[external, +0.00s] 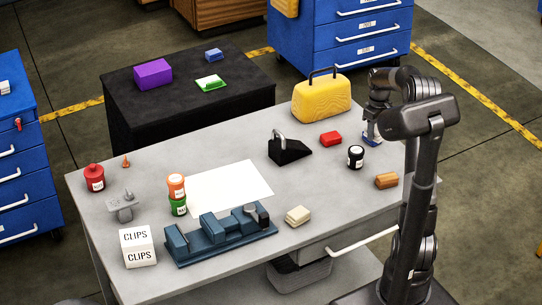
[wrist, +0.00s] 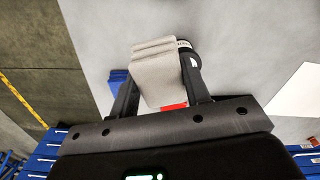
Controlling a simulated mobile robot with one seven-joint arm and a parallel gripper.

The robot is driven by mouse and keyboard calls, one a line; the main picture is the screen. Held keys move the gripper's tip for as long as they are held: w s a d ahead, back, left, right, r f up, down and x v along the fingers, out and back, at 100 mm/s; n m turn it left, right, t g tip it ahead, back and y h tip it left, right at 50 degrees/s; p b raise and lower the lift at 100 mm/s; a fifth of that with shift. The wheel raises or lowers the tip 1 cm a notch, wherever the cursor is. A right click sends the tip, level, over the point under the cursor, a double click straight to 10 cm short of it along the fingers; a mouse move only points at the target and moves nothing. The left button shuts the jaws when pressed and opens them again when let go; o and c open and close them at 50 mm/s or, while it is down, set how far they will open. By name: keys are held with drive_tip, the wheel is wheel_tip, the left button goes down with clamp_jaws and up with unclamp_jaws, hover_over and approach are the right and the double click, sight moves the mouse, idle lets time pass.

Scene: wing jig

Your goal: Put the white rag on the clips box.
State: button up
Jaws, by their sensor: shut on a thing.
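My gripper (wrist: 158,90) is shut on the white rag (wrist: 157,72), a folded pale stack held between the two fingers in the wrist view. In the external view my gripper (external: 372,127) is at the right end of the table, just above a blue item (external: 371,141); the rag is mostly hidden there. The clips box (external: 138,248) is a white box marked CLIPS at the table's front left, far from my gripper. Its top looks clear.
A black jar (external: 355,157), a red block (external: 330,139) and an orange block (external: 386,181) are near my gripper.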

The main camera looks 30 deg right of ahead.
drive_tip(key=w+a+r+n, duration=0.15)
drive_tip(key=w+a, duration=0.35)
drive_tip(key=a, duration=0.6)
drive_tip(key=w+a+r+n, duration=0.1)
drive_tip(key=w+a+n, duration=0.3)
drive_tip(key=a, duration=0.7)
drive_tip(key=w+a+r+n, duration=0.2)
drive_tip(key=a+n, duration=0.1)
drive_tip(key=a, duration=1.8)
drive_tip(key=s+a+r+n, duration=0.1)
drive_tip(key=s+a+n, duration=0.1)
drive_tip(key=a, duration=0.6)
drive_tip(key=s+a+r+n, duration=0.1)
drive_tip(key=s+a, duration=0.1)
drive_tip(key=a, duration=0.7)
drive_tip(key=n, duration=0.3)
hover_over(148, 239)
drive_tip(key=f, duration=0.5)
drive_tip(key=shift+w+d+f, duration=0.1)
drive_tip(key=shift+d+f, duration=0.1)
drive_tip(key=shift+a+f, duration=0.25)
drive_tip(key=shift+f, duration=1.9)
